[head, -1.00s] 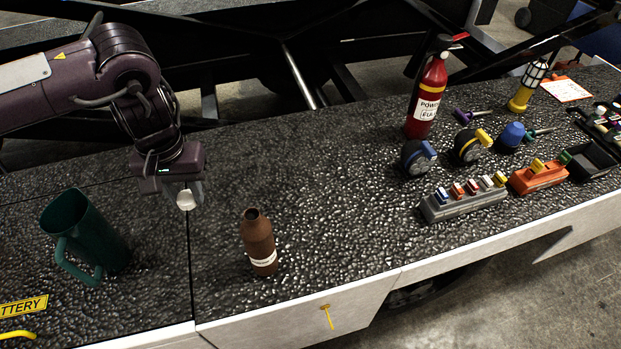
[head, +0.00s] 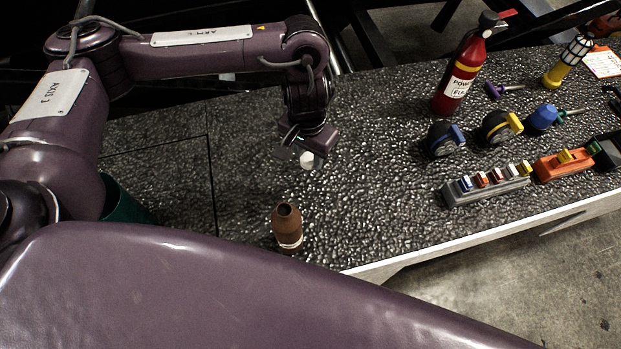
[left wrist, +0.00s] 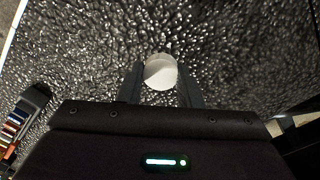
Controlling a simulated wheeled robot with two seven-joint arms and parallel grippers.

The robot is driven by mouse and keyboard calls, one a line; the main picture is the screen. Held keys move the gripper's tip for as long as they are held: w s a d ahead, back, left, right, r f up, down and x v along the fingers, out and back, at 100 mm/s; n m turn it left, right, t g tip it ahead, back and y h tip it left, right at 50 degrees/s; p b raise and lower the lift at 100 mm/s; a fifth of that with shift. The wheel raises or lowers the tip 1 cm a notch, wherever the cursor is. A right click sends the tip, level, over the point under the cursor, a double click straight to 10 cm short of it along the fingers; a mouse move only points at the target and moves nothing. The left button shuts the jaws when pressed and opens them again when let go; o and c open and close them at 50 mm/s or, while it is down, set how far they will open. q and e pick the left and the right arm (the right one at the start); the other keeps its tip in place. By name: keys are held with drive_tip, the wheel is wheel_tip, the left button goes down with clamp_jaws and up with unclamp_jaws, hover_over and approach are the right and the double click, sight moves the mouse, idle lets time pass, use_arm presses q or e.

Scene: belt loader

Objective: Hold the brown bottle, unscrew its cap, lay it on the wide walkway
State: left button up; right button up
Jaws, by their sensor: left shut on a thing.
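The brown bottle (head: 287,229) stands upright on the dark textured walkway (head: 370,200), its neck open with no cap on it. Part of its lower side is close behind my large purple arm link. My left gripper (head: 306,158) is shut on the white cap (head: 307,160), held above the walkway behind and slightly right of the bottle. In the left wrist view the cap (left wrist: 160,72) sits between the two dark fingertips, over bare walkway. The right gripper does not show.
A red fire extinguisher (head: 463,75), tape reels (head: 445,139), a grey block with coloured switches (head: 486,184) and an orange block (head: 562,164) stand at the right. A green jug (head: 127,208) is mostly hidden at left. The walkway between the cap and the extinguisher is clear.

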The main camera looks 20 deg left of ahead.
use_arm(q)
drive_tip(key=b, duration=0.3)
hover_over(309, 189)
wheel_tip(309, 189, down, 10)
drive_tip(key=shift+r, duration=0.1)
wheel_tip(309, 189, down, 4)
drive_tip(key=shift+r+b, duration=0.15)
drive_tip(key=shift+b, duration=0.65)
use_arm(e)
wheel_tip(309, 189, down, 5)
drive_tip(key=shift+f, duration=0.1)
use_arm(q)
drive_tip(key=o, duration=1.1)
wheel_tip(309, 189, up, 11)
drive_tip(key=p, duration=0.4)
drive_tip(key=shift+a+p, duration=0.15)
drive_tip(key=shift+p, duration=0.15)
drive_tip(key=shift+r, duration=0.55)
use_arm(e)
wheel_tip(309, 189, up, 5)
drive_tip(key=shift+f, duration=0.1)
